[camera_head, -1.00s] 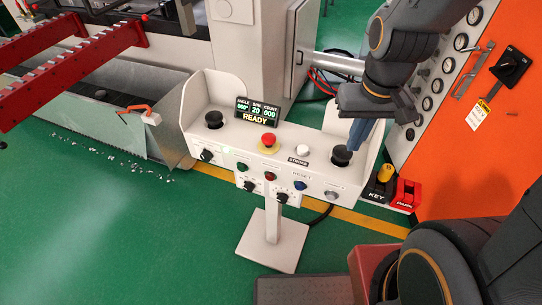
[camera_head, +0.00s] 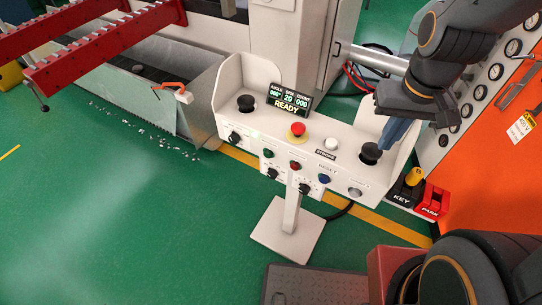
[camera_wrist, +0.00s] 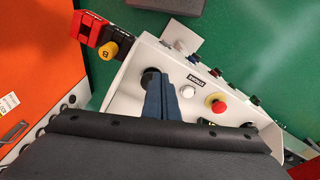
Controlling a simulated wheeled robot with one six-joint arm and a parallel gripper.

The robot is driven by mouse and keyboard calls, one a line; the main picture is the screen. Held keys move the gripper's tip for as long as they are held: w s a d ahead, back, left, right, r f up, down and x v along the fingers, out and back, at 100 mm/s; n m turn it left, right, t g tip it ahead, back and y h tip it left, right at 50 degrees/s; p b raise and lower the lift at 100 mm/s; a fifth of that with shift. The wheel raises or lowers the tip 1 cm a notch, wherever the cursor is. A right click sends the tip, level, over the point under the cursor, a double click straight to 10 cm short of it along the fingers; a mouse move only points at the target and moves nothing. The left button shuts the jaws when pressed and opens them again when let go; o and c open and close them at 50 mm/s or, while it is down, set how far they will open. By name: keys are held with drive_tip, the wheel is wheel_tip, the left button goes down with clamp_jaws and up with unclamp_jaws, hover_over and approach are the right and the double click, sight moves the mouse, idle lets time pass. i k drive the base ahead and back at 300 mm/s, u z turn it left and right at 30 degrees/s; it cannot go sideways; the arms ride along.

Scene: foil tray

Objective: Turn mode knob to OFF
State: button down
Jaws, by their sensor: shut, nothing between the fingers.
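The pale control console (camera_head: 350,180) stands on a post, with a display reading READY. Black rotary knobs sit on its front face: one at the left (camera_head: 234,137), and two on the lower plate, a left one (camera_head: 272,174) and a right one (camera_head: 304,188). Their labels are too small to read, so I cannot tell which is the mode knob or where it points. My gripper (camera_head: 384,148) is shut and empty, its blue fingers above the console's right end beside the right black palm button (camera_head: 370,153). In the wrist view the fingers (camera_wrist: 171,76) partly overlap that button (camera_wrist: 150,80); contact is unclear.
The console carries a red emergency stop (camera_head: 298,129) and a white stroke button (camera_head: 331,143). Raised side walls flank it. KEY (camera_head: 404,193) and red PARK (camera_head: 431,202) holders stand right, near an orange cabinet (camera_head: 500,180). Green floor lies open in front and left.

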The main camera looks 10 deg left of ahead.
sight(234, 138)
drive_tip(key=k, duration=0.5)
drive_tip(key=z, duration=1.45)
drive_tip(key=k, duration=0.95)
drive_tip(key=u, duration=1.9)
drive_tip(key=i, duration=0.5)
